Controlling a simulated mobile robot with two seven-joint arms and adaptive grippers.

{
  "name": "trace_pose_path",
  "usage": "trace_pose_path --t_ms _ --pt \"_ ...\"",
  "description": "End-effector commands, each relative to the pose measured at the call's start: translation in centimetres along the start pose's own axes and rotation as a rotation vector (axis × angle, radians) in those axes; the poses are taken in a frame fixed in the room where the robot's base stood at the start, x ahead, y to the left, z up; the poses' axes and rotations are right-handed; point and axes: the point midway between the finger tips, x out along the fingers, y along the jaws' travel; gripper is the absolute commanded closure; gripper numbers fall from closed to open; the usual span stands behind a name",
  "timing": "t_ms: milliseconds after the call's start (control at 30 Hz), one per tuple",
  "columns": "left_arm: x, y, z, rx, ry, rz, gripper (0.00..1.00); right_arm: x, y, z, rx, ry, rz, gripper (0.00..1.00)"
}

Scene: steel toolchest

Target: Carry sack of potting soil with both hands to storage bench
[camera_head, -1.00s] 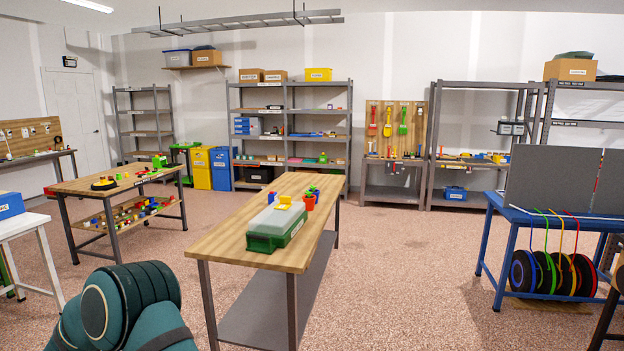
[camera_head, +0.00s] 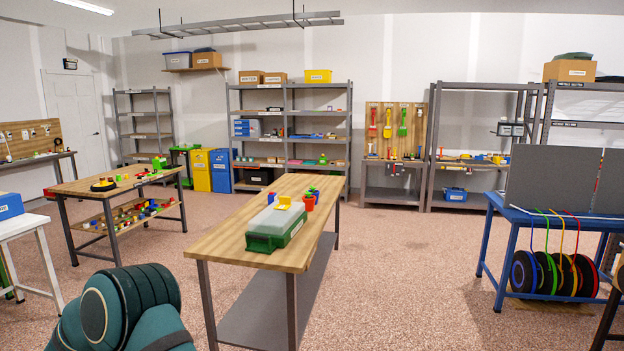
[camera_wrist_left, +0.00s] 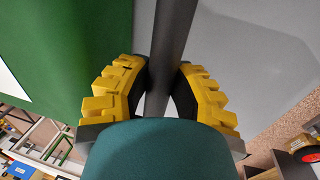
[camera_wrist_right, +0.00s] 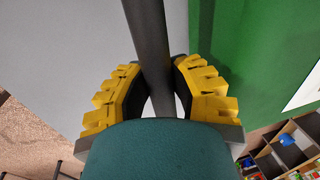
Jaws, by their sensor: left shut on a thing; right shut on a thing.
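In the left wrist view my left gripper (camera_wrist_left: 161,85), with yellow ridged fingers, is shut around a dark grey bar (camera_wrist_left: 175,28). The bar runs along a large body with a green part (camera_wrist_left: 70,45) and a grey part (camera_wrist_left: 235,60), apparently the sack. In the right wrist view my right gripper (camera_wrist_right: 157,85) is shut around a similar bar (camera_wrist_right: 147,28). The body's grey part (camera_wrist_right: 80,50) is left there, its green part (camera_wrist_right: 235,50) right, with a white patch at the edge. Neither gripper nor the sack shows in the head view. I cannot tell which table is the storage bench.
A wooden workbench (camera_head: 225,245) with a green toolbox (camera_head: 276,230) and cups stands close in front. Another wooden bench (camera_head: 75,188) is at left, a white table (camera_head: 20,222) at far left, a blue table (camera_head: 505,205) at right. Floor (camera_head: 400,270) between is clear.

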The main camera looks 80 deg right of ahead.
Motion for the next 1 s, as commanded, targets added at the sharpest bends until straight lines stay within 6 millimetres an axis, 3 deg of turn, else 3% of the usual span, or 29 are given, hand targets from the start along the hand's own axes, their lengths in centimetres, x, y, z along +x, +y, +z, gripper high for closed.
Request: trace_pose_path --t_ms 167,200,267,300,533,567,633,667,1000 --pt "0.25 0.2 0.17 0.001 -0.006 0.003 1.0 0.24 -0.25 0.13 -0.002 -0.006 -0.004 1.0" --pt "0.26 0.18 0.18 0.001 -0.006 0.003 0.65 0.24 -0.24 0.14 -0.002 -0.006 -0.004 1.0" --pt "0.24 0.15 0.17 0.001 -0.006 0.003 0.44 0.25 -0.23 0.15 -0.002 -0.006 -0.004 1.0" --pt "0.23 0.12 0.16 0.001 -0.006 0.002 0.42 0.26 -0.21 0.16 -0.002 -0.006 -0.003 1.0" --pt "0.18 0.0 0.14 -0.001 -0.005 0.001 0.42 0.26 -0.13 0.19 -0.001 -0.007 -0.003 1.0" --pt "0.33 -0.08 0.26 -0.002 -0.008 0.0 0.42 0.42 -0.07 0.32 0.0 -0.011 -0.002 0.7" --pt "0.31 -0.1 0.24 -0.002 -0.008 0.0 0.42 0.38 -0.04 0.3 0.0 -0.01 -0.002 0.46" --pt "0.29 -0.1 0.23 -0.002 -0.008 0.0 0.42 0.36 -0.03 0.28 0.0 -0.009 -0.002 0.43" --pt "0.19 -0.08 0.15 -0.001 -0.005 0.0 0.42 0.21 0.04 0.16 0.001 -0.005 0.0 0.43"
